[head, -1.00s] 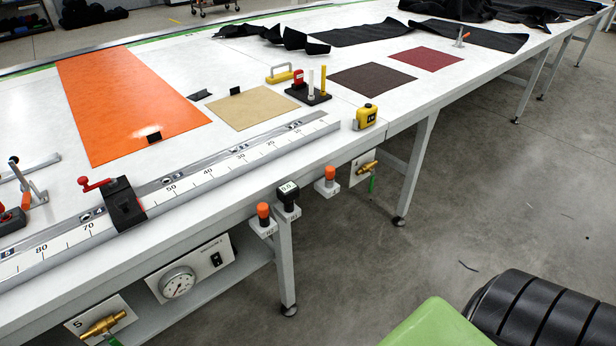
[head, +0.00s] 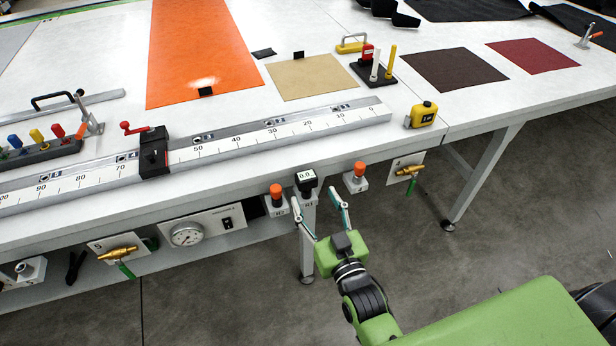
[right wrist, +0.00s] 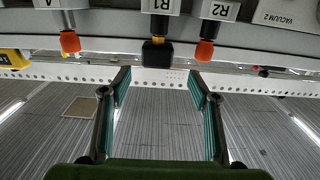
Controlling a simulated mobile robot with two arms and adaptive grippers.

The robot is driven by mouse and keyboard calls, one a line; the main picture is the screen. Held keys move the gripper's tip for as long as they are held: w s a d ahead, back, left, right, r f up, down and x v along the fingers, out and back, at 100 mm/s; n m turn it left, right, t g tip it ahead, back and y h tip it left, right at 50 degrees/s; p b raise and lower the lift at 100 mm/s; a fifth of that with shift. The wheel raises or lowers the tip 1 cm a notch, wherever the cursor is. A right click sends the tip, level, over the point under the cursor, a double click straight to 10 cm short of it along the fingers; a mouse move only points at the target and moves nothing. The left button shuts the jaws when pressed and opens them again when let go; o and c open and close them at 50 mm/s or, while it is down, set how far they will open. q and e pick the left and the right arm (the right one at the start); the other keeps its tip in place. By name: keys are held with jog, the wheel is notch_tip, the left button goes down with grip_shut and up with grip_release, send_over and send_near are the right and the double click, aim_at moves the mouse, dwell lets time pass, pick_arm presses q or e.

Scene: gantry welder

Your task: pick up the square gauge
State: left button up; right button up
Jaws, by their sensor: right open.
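The square gauge (head: 306,181) is a small black block with a white face reading 0.0. It sits at the table's front edge on a holder marked R1, between two orange-topped knobs. In the right wrist view the black gauge (right wrist: 157,51) is near the top centre, beyond the fingertips and roughly midway between them. My right gripper (head: 315,203) is open and empty, just in front of the gauge, with one finger to each side in the head view. Its two fingers also show in the right wrist view (right wrist: 158,82). My left gripper is not in view.
Orange-topped knobs stand left (head: 276,195) and right (head: 358,174) of the gauge, close to the fingers. A table leg is below it. A long ruler rail (head: 240,146) and yellow tape measure (head: 423,114) lie on the table above. The floor in front is clear.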

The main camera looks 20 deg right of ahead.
aim_at(309, 183)
jog(key=w, duration=0.2)
jog(key=shift+w, duration=0.8)
jog(key=w+p, duration=0.1)
jog(key=w, duration=0.4)
jog(key=shift+d+f+p, duration=0.1)
jog(key=shift+d+p, duration=0.05)
jog(key=shift+p, duration=0.15)
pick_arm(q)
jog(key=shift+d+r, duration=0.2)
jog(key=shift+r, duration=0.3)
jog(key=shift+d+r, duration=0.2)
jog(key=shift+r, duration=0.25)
pick_arm(e)
jog(key=shift+s, duration=0.1)
jog(key=c, duration=1.2)
